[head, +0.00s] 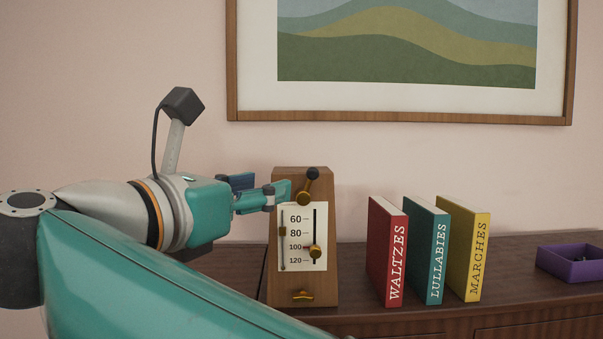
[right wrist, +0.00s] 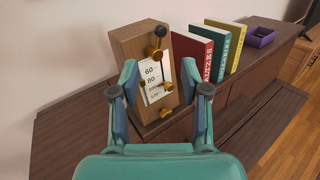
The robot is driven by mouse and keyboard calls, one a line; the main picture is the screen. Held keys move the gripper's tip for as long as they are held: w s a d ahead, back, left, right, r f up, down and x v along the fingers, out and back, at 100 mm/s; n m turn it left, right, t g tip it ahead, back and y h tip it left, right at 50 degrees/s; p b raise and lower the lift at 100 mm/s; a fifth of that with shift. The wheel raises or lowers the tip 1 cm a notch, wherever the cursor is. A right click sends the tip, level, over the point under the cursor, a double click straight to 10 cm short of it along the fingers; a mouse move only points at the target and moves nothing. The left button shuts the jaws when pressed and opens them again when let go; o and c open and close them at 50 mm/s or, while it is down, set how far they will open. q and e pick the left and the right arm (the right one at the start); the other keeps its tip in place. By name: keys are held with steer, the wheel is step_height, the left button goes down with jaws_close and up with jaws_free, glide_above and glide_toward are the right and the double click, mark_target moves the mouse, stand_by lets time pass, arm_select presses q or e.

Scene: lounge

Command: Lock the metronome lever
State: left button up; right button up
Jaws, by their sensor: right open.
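The wooden metronome (head: 288,272) stands upright on the cabinet. Its lever (head: 309,184), with a brass pivot and black knob, is near the top of the face and leans up to the right. A brass slider (head: 315,252) sits near 100 in the right slot. My right gripper (head: 275,190) is open and empty at the metronome's upper left, close to the lever. I cannot tell whether it touches the wood. In the right wrist view, the metronome (right wrist: 128,47) and lever knob (right wrist: 160,32) show beyond the parted fingers (right wrist: 160,80). My left gripper is out of view.
Red (head: 385,250), teal (head: 424,250) and yellow (head: 465,250) books stand right of the metronome on the cabinet top (head: 515,290). A purple box (head: 572,271) sits at the far right. A framed picture (head: 400,116) hangs on the wall behind.

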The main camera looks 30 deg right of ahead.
mark_target(308, 175)
steer(key=p+x, duration=0.2)
steer(key=x, duration=0.9)
steer(key=shift+w+d+f, duration=0.1)
steer(key=shift+w+d, duration=0.1)
steer(key=shift+d, duration=0.05)
steer(key=shift+c, duration=0.2)
